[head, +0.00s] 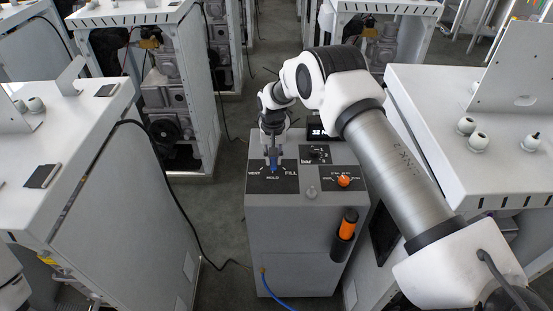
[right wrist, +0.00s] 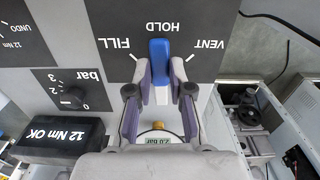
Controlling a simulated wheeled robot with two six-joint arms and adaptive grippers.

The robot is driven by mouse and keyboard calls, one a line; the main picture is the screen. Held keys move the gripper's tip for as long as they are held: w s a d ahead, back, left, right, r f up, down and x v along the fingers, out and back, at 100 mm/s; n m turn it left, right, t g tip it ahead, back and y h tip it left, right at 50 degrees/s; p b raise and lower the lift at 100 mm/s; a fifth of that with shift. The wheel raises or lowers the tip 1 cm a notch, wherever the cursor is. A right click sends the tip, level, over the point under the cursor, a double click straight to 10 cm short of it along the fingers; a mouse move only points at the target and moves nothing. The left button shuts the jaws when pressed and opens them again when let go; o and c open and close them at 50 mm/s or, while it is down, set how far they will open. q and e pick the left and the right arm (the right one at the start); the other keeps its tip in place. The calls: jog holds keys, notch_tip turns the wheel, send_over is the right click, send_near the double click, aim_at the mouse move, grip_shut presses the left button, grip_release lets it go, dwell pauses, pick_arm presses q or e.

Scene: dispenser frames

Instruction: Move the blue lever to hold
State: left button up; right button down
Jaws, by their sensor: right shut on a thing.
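The blue lever (head: 274,168) is on the black VENT/HOLD/FILL plate (head: 290,184) on top of the grey cabinet. In the right wrist view the lever (right wrist: 160,58) points at the HOLD mark, between FILL and VENT. My right gripper (head: 272,158) reaches down over the plate. In the right wrist view its fingers (right wrist: 161,72) are shut on the lever, one on each side. The lever's base is hidden by the gripper. My left gripper is not in view.
The grey cabinet (head: 292,240) also bears an orange knob (head: 344,181), a bar dial (head: 316,153) and a black-and-orange tool (head: 347,225) on its front. White dispenser frames stand left (head: 75,130) and right (head: 430,110). A dark cable and grey floor lie between.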

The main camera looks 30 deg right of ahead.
aim_at(273, 160)
jog(key=shift+w+a, duration=0.1)
jog(key=shift+a, duration=0.05)
dwell(0.4)
jog(key=c, duration=1.1)
grip_release()
jog(key=shift+f+m, duration=0.1)
jog(key=shift+m, duration=0.2)
jog(key=shift+o, duration=0.3)
jog(key=shift+w+f, duration=0.15)
jog(key=shift+w, duration=0.05)
notch_tip(273, 160, up, 12)
